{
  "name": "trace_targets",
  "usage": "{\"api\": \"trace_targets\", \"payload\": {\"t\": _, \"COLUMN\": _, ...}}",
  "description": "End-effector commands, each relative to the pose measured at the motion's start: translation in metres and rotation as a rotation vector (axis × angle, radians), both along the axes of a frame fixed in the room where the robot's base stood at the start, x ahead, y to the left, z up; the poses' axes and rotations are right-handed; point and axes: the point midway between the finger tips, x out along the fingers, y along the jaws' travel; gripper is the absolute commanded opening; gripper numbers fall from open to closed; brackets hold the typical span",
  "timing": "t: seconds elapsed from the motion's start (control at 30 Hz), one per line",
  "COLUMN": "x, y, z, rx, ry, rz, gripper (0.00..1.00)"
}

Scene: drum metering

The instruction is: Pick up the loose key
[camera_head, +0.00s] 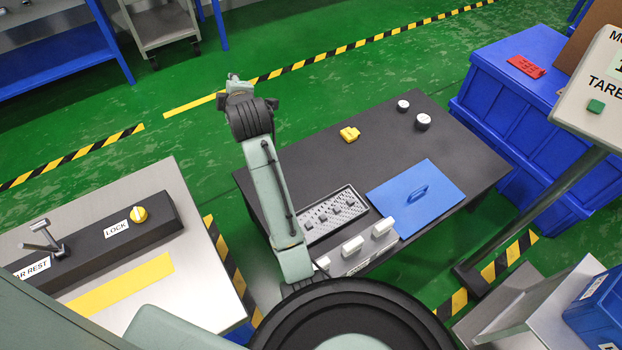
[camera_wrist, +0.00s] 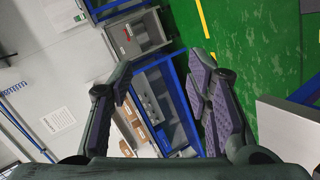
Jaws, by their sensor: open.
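A small yellow block-like piece (camera_head: 349,134) lies loose on the dark table top (camera_head: 300,145); it looks like the loose key, but its shape is too small to be sure. A yellow knob (camera_head: 138,214) sits in the black box (camera_head: 95,245) by the LOCK label at left. My gripper (camera_head: 235,84) is raised at the far end of my arm, left of the yellow piece and apart from it. In the wrist view my gripper (camera_wrist: 160,78) has its two purple-padded fingers spread, with nothing between them. The yellow piece is not in the wrist view.
Blue bins (camera_head: 510,90) with a red piece (camera_head: 526,66) stand right. A tilted display panel (camera_head: 597,95) is at right.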

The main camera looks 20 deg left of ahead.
Motion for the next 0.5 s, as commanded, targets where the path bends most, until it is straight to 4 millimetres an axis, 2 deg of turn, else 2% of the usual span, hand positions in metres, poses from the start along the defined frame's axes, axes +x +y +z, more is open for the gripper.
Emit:
{"api": "trace_targets", "payload": {"t": 0.03, "x": 0.009, "y": -0.027, "z": -0.057, "rx": -0.172, "ry": 0.073, "rz": 0.001, "gripper": 0.45}}
{"api": "trace_targets", "payload": {"t": 0.1, "x": 0.007, "y": -0.067, "z": -0.128, "rx": -0.402, "ry": 0.180, "rz": 0.043, "gripper": 0.45}}
{"api": "trace_targets", "payload": {"t": 0.2, "x": -0.014, "y": -0.124, "z": -0.207, "rx": -0.660, "ry": 0.344, "rz": 0.147, "gripper": 0.45}}
{"api": "trace_targets", "payload": {"t": 0.3, "x": -0.042, "y": -0.169, "z": -0.258, "rx": -0.827, "ry": 0.489, "rz": 0.266, "gripper": 0.45}}
{"api": "trace_targets", "payload": {"t": 0.4, "x": -0.066, "y": -0.198, "z": -0.284, "rx": -0.915, "ry": 0.591, "rz": 0.363, "gripper": 0.45}}
{"api": "trace_targets", "payload": {"t": 0.5, "x": -0.079, "y": -0.212, "z": -0.299, "rx": -0.953, "ry": 0.643, "rz": 0.418, "gripper": 0.45}}
